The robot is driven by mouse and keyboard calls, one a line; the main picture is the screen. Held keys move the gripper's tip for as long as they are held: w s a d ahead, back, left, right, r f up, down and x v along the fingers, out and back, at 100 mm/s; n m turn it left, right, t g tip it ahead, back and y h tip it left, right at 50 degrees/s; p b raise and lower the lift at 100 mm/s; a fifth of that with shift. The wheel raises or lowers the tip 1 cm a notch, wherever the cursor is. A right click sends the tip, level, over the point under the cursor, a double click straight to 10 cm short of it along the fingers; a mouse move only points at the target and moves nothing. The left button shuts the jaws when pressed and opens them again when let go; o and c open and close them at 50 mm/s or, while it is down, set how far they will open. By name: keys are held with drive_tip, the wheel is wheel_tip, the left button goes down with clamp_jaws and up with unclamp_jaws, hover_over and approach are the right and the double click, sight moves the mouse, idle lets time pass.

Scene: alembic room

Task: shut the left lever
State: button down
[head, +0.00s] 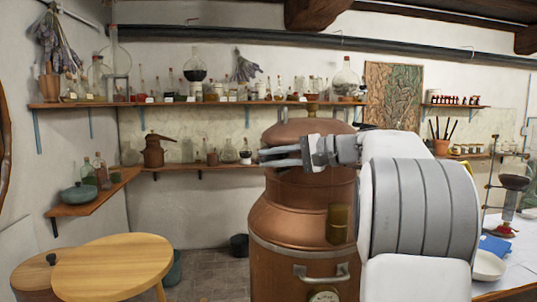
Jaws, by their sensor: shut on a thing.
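A large copper still (290,215) stands in the middle of the head view, with a domed lid (290,130) on a wide neck. My gripper (268,157) reaches in from the right, across the front of the neck just under the lid. Its fingers point left and are shut at the left side of the rim, on what looks like the left lever. The lever itself is mostly hidden by the fingers, so its angle cannot be told. My arm hides the right side of the still.
A round wooden table (110,265) stands at the lower left. Shelves of bottles (200,103) line the back wall. At the right, a white-topped table (515,262) holds a white bowl (487,265) and a blue book (497,246). A handle (322,273) sticks out from the still's front.

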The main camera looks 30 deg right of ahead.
idle(0.3)
drive_tip(key=c, duration=0.8)
unclamp_jaws()
drive_tip(key=shift+s+d, duration=0.1)
drive_tip(key=v, duration=1.7)
drive_tip(key=shift+d+r+b, duration=0.15)
drive_tip(key=shift+d+b, duration=0.05)
drive_tip(key=shift+b, duration=0.15)
drive_tip(key=shift+a+g, duration=0.1)
drive_tip(key=shift+g, duration=0.2)
